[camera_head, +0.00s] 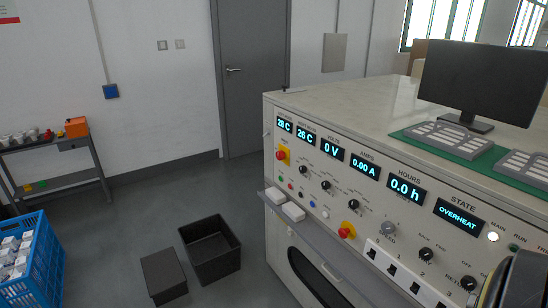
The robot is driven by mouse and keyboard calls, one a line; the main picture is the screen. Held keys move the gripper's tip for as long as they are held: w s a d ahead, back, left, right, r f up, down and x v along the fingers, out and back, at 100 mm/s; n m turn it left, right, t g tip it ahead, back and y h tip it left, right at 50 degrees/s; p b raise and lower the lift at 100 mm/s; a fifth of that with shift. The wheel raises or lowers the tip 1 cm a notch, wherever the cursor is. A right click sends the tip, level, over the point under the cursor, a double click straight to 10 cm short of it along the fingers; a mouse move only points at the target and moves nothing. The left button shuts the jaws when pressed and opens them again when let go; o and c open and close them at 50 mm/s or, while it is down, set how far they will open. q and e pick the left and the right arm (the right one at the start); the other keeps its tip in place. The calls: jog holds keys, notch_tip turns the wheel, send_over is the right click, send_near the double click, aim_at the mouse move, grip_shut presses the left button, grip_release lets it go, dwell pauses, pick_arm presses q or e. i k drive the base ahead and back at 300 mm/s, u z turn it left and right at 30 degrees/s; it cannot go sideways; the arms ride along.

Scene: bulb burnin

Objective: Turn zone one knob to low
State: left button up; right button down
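The control panel on the front of the console carries several small black knobs. A left one (304,170), a second one (326,185) and a third one (353,204) step down to the right below the displays. Two more black knobs, a nearer one (425,254) and one at the lower right (468,283), sit farther right. Their labels are too small to read surely, so I cannot tell which is zone one or where its pointer stands. Neither gripper shows. A dark, grey-edged part at the lower right corner, likely my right arm, covers the panel's end.
The state display (459,216) reads OVERHEAT. Red mushroom buttons on yellow, an upper (282,154) and a lower (346,230), stick out from the panel. A shelf (322,234) juts out below. A monitor (480,82) stands on top. Black bins (210,250) stand on the floor at left.

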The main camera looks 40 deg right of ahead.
aim_at(303, 169)
jog(key=z, duration=0.85)
jog(key=i, duration=1.65)
jog(key=z, duration=1.15)
